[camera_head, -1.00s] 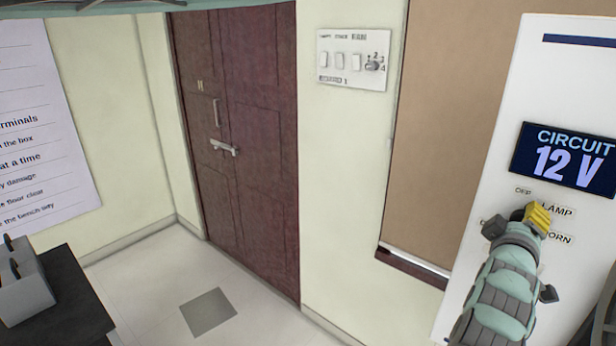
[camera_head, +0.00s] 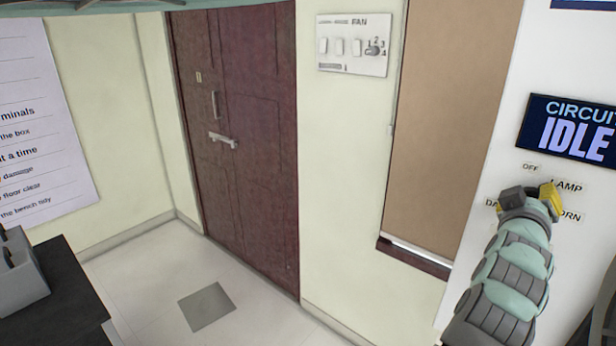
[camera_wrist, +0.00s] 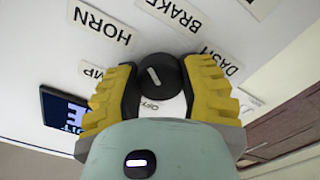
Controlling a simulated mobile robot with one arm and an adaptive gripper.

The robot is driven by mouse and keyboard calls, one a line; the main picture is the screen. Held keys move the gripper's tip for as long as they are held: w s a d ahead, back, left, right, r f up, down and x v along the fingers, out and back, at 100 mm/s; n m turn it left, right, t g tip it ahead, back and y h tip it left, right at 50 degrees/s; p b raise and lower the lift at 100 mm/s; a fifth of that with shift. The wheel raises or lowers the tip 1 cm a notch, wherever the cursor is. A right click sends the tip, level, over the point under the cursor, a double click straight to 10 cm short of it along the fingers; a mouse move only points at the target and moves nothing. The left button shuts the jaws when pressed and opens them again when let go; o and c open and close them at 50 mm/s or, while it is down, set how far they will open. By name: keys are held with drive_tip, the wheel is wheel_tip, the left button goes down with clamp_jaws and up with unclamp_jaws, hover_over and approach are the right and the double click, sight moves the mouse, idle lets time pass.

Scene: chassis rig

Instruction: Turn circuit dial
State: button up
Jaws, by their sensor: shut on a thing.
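The circuit dial is a round black knob (camera_wrist: 156,77) with a short white mark on its face, on a white panel (camera_wrist: 50,18). My gripper (camera_wrist: 160,92) has its yellow fingers closed on both sides of the knob. Labels ring the dial in the wrist view: HORN (camera_wrist: 102,25), BRAKE (camera_wrist: 182,10), DASH (camera_wrist: 219,60), OFF (camera_wrist: 150,106) and a partly hidden LAMP. In the head view my gripper (camera_head: 531,194) covers the dial. The display (camera_head: 575,130) above it reads CIRCUIT IDLE.
A brown board (camera_head: 455,110) is on the wall left of the panel, with a switch plate (camera_head: 352,45) beyond it. A dark red door (camera_head: 240,150) is further left. A dark bench (camera_head: 62,300) stands at lower left. The floor between is open.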

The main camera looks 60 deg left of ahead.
drive_tip(key=m+b, duration=0.3)
drive_tip(key=m, duration=0.1)
drive_tip(key=shift+f, duration=0.15)
drive_tip(key=shift+m+b, duration=0.6)
drive_tip(key=shift+m, duration=1.1)
drive_tip(key=o, duration=1.2)
drive_tip(key=shift+r, duration=0.2)
